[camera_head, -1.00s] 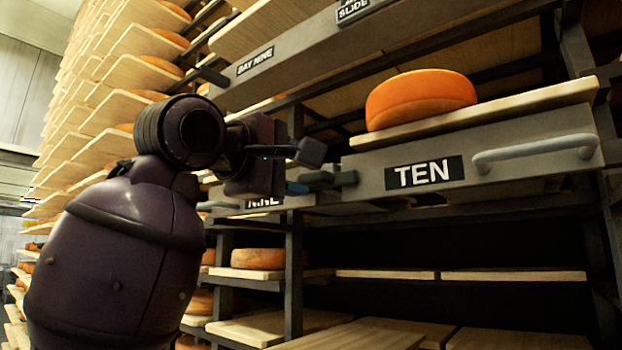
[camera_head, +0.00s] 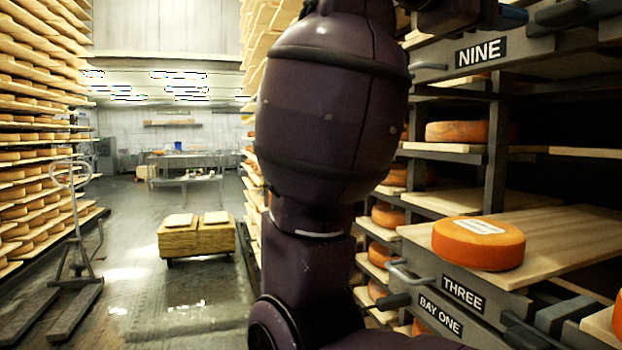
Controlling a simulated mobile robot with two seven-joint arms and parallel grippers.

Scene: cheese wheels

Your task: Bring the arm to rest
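An orange cheese wheel with a white label (camera_head: 478,243) lies on a board over the drawer marked THREE (camera_head: 462,294). Racks of cheese (camera_head: 30,150) stand at left. A low trolley (camera_head: 196,238) stands in the aisle. The wet floor (camera_head: 135,275) around it is mostly open.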

